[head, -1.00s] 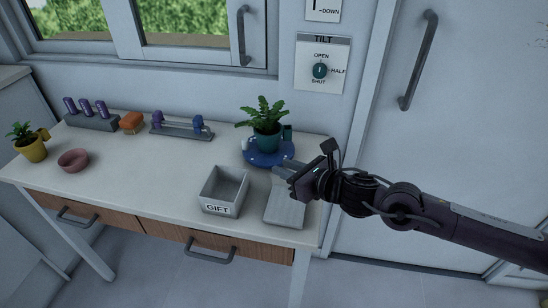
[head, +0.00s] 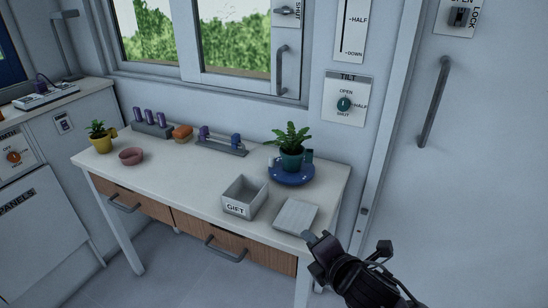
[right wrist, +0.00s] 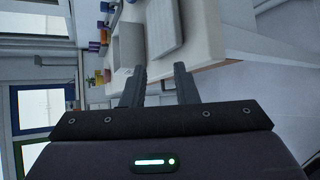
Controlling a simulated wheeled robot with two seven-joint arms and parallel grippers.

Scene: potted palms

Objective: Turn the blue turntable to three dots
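The blue turntable (head: 291,180) is a round disc at the back right of the table. My right gripper (head: 312,237) is off the table's front right corner, clear of the turntable. In the right wrist view its two fingers (right wrist: 158,74) are apart with nothing between them. My left gripper is not in view.
A grey GIFT box (head: 236,207) and a pale grey slab (head: 295,216) lie in front of the turntable. Wall and door are behind and right.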

